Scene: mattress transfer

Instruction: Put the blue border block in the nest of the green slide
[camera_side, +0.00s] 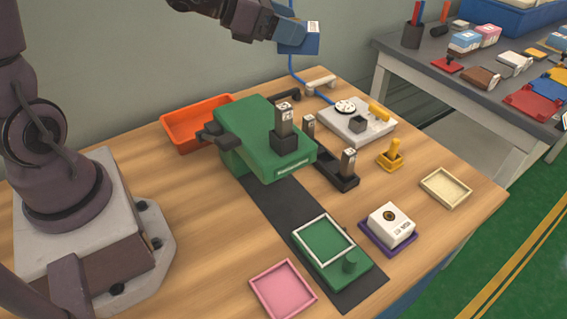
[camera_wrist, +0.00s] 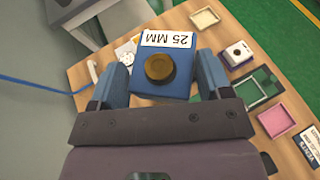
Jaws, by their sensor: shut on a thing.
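My gripper (camera_wrist: 163,72) is shut on the blue block (camera_wrist: 176,88), which has a white "25 MM" label and a round brass-coloured knob. In the side view my gripper (camera_side: 287,36) holds the blue block (camera_side: 305,42) high above the back of the table. The green slide (camera_side: 365,275) lies on a dark track at the front of the table. Its nest, a white-rimmed square (camera_side: 323,240), looks empty, and a green knob stands beside it. The slide also shows in the wrist view (camera_wrist: 272,89), to the right of and well below the held block.
A green machine (camera_side: 250,125) with upright posts stands behind the slide. A pink tray (camera_side: 283,290), a white block (camera_side: 390,222) on a purple base and a cream tray (camera_side: 446,188) surround the slide. An orange tray (camera_side: 187,137) and a grey fixture (camera_side: 375,126) stand further back.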

